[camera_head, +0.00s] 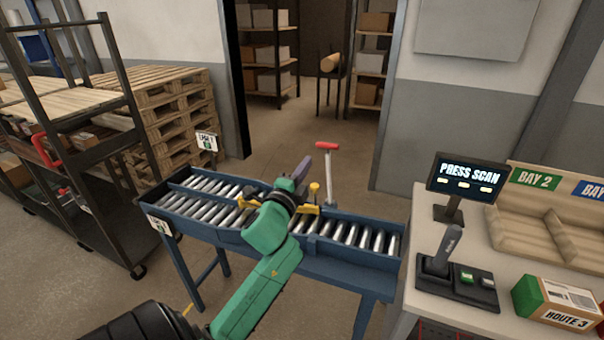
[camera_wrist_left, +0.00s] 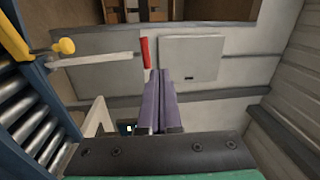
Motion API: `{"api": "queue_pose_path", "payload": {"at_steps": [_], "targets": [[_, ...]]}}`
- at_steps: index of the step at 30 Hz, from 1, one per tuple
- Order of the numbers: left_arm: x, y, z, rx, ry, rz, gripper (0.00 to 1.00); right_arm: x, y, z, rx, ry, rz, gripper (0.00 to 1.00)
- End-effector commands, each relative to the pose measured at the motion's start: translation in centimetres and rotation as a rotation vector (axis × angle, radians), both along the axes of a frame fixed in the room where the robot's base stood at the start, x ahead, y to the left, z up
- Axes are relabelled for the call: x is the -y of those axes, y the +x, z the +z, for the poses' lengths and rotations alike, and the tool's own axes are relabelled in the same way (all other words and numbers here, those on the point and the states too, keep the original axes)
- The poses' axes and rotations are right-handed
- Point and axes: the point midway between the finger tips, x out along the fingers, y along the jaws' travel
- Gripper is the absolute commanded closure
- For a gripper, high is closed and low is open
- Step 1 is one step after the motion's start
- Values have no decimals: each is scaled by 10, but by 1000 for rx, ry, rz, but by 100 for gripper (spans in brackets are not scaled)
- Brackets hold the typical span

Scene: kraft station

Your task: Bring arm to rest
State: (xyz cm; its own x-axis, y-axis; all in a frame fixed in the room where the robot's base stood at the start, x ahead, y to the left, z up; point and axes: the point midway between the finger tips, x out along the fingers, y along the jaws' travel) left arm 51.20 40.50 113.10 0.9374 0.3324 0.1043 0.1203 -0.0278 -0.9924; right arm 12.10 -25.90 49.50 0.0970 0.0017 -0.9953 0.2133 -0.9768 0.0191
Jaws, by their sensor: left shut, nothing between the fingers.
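My left arm (camera_head: 256,290) is green and reaches up from the bottom of the head view over the roller conveyor (camera_head: 350,264). My left gripper (camera_head: 303,165) has purple fingers, which are shut together with nothing between them. They point up and away, above the conveyor. In the left wrist view the fingers (camera_wrist_left: 160,85) show side by side, and no object is held. My right gripper is in neither view.
A red-handled lever (camera_head: 327,146) and a yellow knob (camera_head: 314,187) stand close to the left gripper. A dark cart (camera_head: 85,150) and pallets (camera_head: 170,105) are at left. At right, a white bench (camera_head: 425,305) holds a scan screen (camera_head: 467,177) and a green-ended box (camera_head: 527,297).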

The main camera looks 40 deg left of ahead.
Motion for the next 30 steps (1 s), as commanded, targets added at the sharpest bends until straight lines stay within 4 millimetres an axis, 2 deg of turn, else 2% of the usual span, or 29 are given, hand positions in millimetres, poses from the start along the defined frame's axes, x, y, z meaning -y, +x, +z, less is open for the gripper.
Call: {"api": "queue_pose_path", "payload": {"at_steps": [4,11,13,14,17,18,21,22,25,30], "targets": [[5,-16,0,-1,0,0,100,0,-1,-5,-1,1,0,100],[6,-17,2,-1,-1,0,100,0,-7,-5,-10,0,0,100],[7,-18,-6,-15,-39,3,100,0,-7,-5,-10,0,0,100],[8,-19,-14,-33,-80,8,100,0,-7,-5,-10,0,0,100],[21,-30,-66,-147,-339,41,100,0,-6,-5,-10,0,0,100],[30,-39,-94,-212,-472,68,100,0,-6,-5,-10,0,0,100],[60,-68,-155,-377,-767,148,100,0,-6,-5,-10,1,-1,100],[68,-77,-169,-421,-834,172,100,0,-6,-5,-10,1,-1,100],[97,-108,-206,-556,-1019,255,100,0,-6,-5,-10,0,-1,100],[141,-160,-246,-759,-1239,391,100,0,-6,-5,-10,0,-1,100]]}}
